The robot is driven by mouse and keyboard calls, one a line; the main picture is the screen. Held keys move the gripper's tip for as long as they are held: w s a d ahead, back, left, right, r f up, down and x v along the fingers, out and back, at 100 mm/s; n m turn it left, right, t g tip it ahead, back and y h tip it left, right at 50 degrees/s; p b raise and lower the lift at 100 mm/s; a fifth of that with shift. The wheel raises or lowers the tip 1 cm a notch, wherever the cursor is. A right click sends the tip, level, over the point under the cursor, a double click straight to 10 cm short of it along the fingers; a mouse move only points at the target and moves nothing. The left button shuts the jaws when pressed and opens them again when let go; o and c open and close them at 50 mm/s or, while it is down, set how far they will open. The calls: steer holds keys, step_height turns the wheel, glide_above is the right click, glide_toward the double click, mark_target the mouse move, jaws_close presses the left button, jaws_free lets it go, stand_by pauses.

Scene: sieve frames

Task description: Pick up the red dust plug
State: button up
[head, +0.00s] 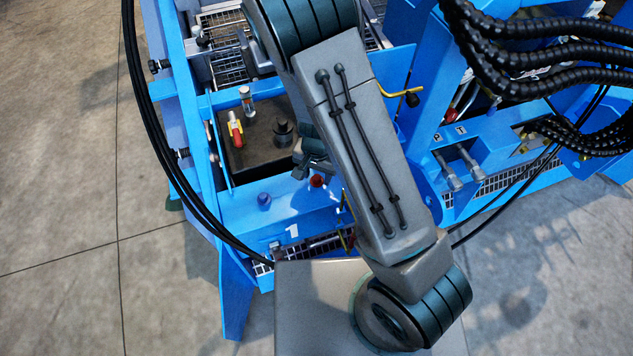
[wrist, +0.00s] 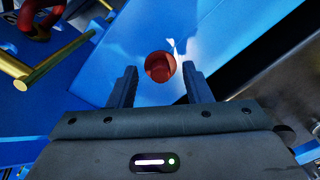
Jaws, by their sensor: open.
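The red dust plug (wrist: 160,67) is a round, cup-like red piece in the wrist view, on or just above a blue panel (wrist: 120,58). It appears between and slightly beyond the two dark fingers of my gripper (wrist: 160,88). The fingers are apart, with a visible gap on each side of the plug, and nothing is held. In the head view the plug (head: 317,181) is a small red spot beside my arm, on the blue frame. My gripper (head: 312,160) is mostly hidden there by my own arm.
A purple-blue plug (head: 264,200) stands on the blue frame. A yellow bar (wrist: 60,60) runs at left in the wrist view.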

jaws_close()
